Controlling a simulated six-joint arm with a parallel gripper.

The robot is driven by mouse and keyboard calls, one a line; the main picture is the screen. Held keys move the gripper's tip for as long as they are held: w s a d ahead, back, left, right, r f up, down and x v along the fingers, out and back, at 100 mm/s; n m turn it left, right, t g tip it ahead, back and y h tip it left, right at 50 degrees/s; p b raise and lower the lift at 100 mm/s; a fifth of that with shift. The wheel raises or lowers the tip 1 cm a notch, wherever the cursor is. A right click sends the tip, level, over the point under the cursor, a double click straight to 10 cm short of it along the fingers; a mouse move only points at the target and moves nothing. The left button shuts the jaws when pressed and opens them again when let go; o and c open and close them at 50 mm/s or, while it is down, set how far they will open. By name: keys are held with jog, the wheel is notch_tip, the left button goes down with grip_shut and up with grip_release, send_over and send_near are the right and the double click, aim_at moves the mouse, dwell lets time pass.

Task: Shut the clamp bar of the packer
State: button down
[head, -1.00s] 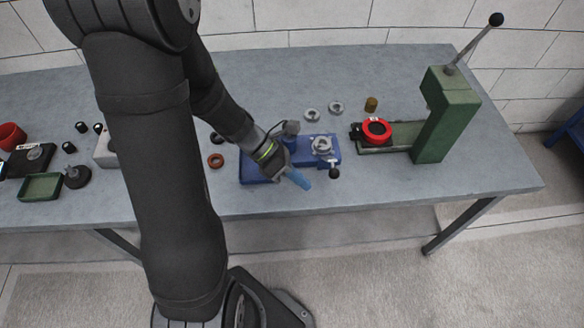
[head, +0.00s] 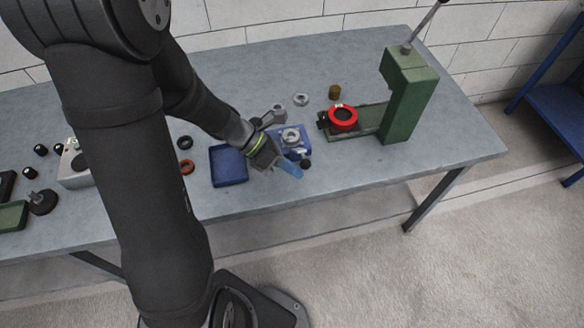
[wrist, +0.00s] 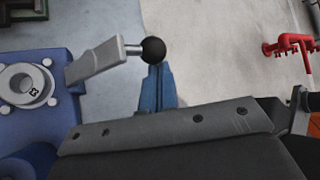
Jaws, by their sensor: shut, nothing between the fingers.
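The packer is a blue fixture (head: 305,143) with a grey ring part (head: 291,137) on top. In the wrist view its blue body (wrist: 40,125) fills the left side. Its grey clamp bar (wrist: 95,62) sticks out to the right, past the body, and ends in a black ball knob (wrist: 153,50). The knob (head: 304,163) also shows at the fixture's front edge in the head view. My gripper (head: 290,170) has blue fingers, shut and empty, just left of the knob. In the wrist view the fingertips (wrist: 157,72) are right by the knob; I cannot tell whether they touch.
A blue tray (head: 230,180) lies left of the fixture. A green press (head: 408,100) with a red ring (head: 343,118) stands to the right. A brass cylinder (head: 335,92) and a grey ring (head: 301,99) lie behind. The bench front right of the knob is clear.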

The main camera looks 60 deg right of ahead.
jog(key=shift+w+d+r, duration=0.1)
jog(key=shift+w+r, duration=0.05)
jog(key=shift+r, duration=0.1)
jog(key=shift+d+r+g, duration=0.1)
jog(key=shift+r+g, duration=0.05)
jog(key=shift+g, duration=0.15)
jog(key=w+d+r+n+g+y, duration=0.2)
jog(key=w+d+r+g, duration=0.1)
jog(key=r, duration=0.1)
jog(key=shift+w+d+n+g+y, duration=0.25)
jog(key=shift+w+n+g+y, duration=0.05)
jog(key=shift+n, duration=0.1)
dwell(0.3)
dwell(0.5)
